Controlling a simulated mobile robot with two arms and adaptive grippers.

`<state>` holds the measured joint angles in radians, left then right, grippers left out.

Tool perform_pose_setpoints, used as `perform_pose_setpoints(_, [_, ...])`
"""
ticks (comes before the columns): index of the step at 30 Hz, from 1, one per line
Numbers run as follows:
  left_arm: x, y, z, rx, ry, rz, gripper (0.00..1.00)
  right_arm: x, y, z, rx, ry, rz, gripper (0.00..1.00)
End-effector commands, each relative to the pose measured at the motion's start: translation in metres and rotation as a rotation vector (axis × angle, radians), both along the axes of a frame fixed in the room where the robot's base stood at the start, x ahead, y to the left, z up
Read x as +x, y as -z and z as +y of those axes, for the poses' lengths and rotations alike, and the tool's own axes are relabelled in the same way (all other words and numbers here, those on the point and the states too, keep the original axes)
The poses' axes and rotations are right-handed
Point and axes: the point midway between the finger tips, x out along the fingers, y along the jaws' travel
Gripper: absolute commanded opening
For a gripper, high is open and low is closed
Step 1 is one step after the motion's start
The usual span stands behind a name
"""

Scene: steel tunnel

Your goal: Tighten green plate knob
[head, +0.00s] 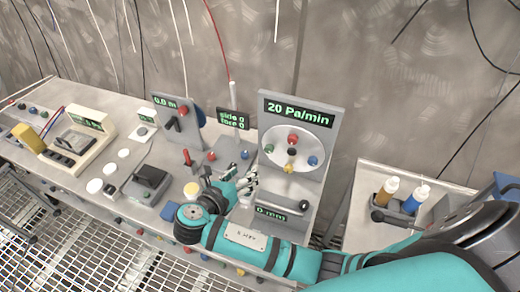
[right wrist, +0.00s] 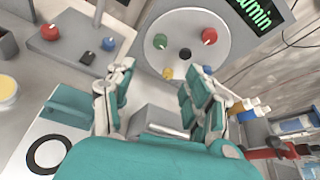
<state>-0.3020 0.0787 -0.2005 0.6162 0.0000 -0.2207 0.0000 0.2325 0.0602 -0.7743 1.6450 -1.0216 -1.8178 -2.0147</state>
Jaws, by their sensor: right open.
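The green plate knob (head: 269,148) sits at the left side of a round white plate (head: 304,151) on an upright grey panel reading 20 Pa/min. In the right wrist view the green knob (right wrist: 160,41) shows beyond my fingers, unobstructed. Red (head: 293,138), blue (head: 313,161), yellow (head: 288,168) and black (head: 291,152) knobs share the plate. My right gripper (head: 250,178) is in front of the panel, below and left of the green knob. Its fingers are open, with nothing held between them (right wrist: 157,75), and are apart from the knob. My left gripper is not in view.
A device reading 0 mm (head: 272,213) stands on the bench beneath the panel. A small box with red and blue knobs (head: 228,155) is left of the panel. Right, a holder with bottles (head: 398,203) stands on another table. Wires hang along the wall.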

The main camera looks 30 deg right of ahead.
Motion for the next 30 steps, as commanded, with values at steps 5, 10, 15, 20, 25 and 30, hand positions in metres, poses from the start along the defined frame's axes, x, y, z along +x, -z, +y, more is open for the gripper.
perform_pose_setpoints(5, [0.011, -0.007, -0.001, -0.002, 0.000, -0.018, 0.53, 0.019, 0.011, -0.029, -0.004, 0.003, -0.001, 0.53])
perform_pose_setpoints(10, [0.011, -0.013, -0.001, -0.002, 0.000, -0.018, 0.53, 0.039, 0.025, -0.058, -0.002, 0.003, -0.001, 0.53])
perform_pose_setpoints(15, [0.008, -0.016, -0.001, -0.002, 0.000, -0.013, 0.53, 0.059, 0.038, -0.086, -0.001, 0.002, -0.001, 0.53])
perform_pose_setpoints(20, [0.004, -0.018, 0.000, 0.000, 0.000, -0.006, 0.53, 0.073, 0.049, -0.106, 0.001, 0.002, -0.001, 0.53])
perform_pose_setpoints(25, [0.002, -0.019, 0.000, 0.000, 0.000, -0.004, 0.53, 0.082, 0.056, -0.118, 0.001, -0.001, -0.002, 0.53])
perform_pose_setpoints(30, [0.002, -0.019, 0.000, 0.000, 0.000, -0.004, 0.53, 0.084, 0.058, -0.122, 0.003, -0.001, -0.003, 0.53])
